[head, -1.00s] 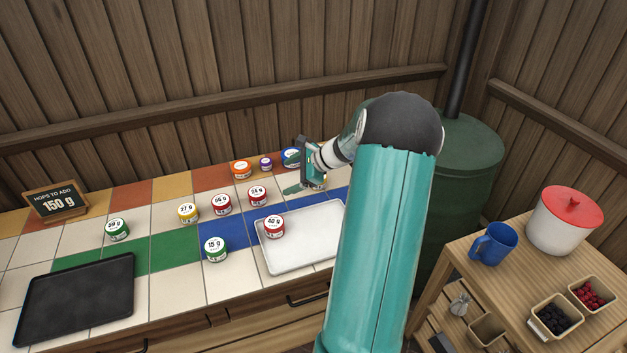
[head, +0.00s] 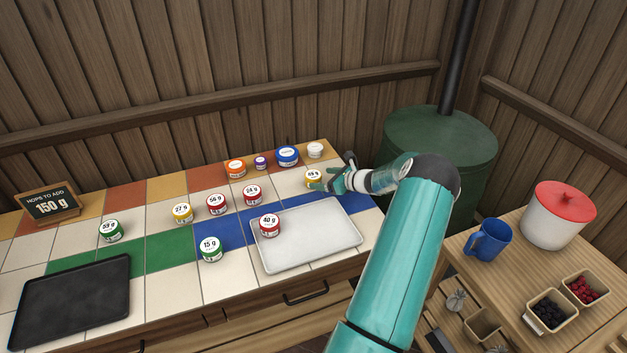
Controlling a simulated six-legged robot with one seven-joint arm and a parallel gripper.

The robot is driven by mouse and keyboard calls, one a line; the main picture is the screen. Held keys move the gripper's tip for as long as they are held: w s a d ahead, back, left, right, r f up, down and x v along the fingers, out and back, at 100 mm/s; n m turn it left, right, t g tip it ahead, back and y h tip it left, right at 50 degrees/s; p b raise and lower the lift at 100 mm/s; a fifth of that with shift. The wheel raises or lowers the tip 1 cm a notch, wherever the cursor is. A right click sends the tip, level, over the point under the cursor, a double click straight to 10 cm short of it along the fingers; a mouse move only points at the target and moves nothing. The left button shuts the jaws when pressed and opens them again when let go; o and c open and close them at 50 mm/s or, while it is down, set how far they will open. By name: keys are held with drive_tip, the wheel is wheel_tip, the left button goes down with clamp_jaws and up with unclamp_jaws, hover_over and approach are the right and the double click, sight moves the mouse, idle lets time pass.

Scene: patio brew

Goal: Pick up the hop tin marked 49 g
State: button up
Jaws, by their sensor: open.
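A yellow-banded tin (head: 314,179) with a white lid stands on the tiles near the right end of the counter. Its label looks like 49 g, but the print is small and partly hard to read. My gripper (head: 328,178) is open, close against the right side of this tin, with a finger at its near side. I cannot tell whether they touch. The other marked tins read about 24 g (head: 252,195), 56 g (head: 217,204), 27 g (head: 182,212), 39 g (head: 110,230), 15 g (head: 210,249) and 40 g (head: 269,226).
The 40 g tin stands on a white tray (head: 325,240). Orange (head: 236,169), purple (head: 260,163), blue (head: 287,156) and white (head: 315,150) tins stand along the back. A black tray (head: 72,300) and a 150 g sign (head: 50,203) are at left. A green tank (head: 440,145) is behind my arm.

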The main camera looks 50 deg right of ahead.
sight(314, 177)
drive_tip(key=shift+f+x, duration=0.2)
drive_tip(key=shift+x, duration=2.6)
drive_tip(key=shift+s+d, duration=0.1)
drive_tip(key=shift+d, duration=0.1)
drive_tip(key=c, duration=1.1)
drive_tip(key=shift+r, duration=0.1)
